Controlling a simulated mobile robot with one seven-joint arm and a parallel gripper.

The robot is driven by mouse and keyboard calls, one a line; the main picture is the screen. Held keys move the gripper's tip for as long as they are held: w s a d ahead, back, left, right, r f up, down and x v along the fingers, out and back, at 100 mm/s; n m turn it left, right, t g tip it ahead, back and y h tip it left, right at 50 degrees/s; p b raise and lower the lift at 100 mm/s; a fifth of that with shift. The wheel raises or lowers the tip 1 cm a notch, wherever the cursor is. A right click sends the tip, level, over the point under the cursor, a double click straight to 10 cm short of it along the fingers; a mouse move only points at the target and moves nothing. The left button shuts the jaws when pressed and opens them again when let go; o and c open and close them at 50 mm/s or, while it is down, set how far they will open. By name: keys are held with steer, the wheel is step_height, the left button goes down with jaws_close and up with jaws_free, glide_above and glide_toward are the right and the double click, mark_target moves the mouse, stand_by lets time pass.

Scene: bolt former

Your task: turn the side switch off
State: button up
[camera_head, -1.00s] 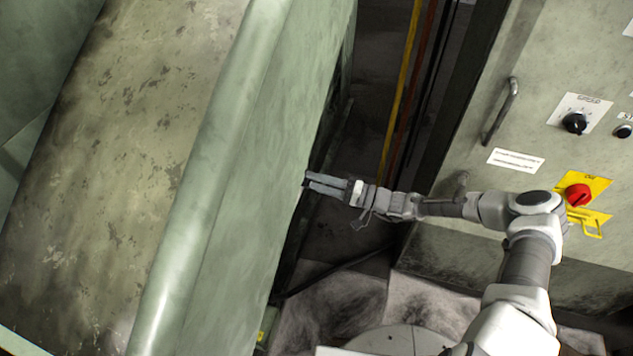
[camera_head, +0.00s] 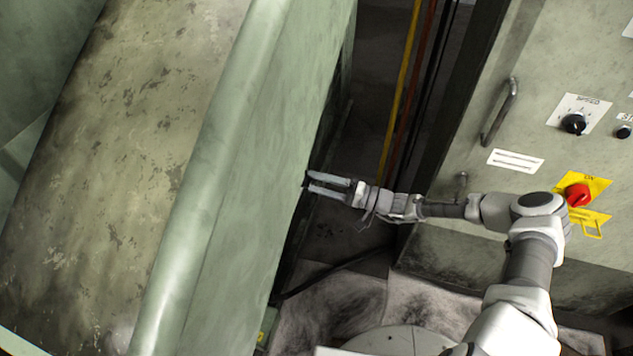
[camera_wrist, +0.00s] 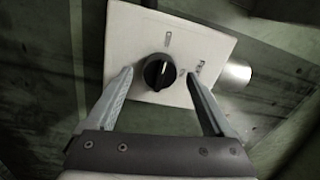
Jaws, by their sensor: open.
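The side switch (camera_wrist: 159,73) is a round black knob with a light pointer line, on a white plate (camera_wrist: 126,40) fixed to a green surface. In the wrist view the pointer stands close to upright, toward a mark above the knob; other marks lie to its right. My gripper (camera_wrist: 162,82) is open, with one finger on each side of the knob. I cannot tell whether the fingers touch it. In the head view my gripper (camera_head: 307,182) is at the side of the big green machine body (camera_head: 262,150); the switch is hidden there.
A control cabinet (camera_head: 540,60) stands at the right, with a red knob (camera_head: 578,195) on a yellow plate, a black speed knob (camera_head: 573,124) and a handle (camera_head: 500,112). Yellow and red pipes run in the narrow gap between machine and cabinet. A metal cylinder (camera_wrist: 237,72) sits right of the switch plate.

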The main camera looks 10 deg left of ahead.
steer(key=s+d+f+p, duration=0.1)
steer(key=s+d+p, duration=0.1)
steer(key=d, duration=1.4)
steer(key=shift+s+d+f, duration=0.15)
steer(key=shift+d, duration=0.15)
steer(key=shift+s, duration=0.1)
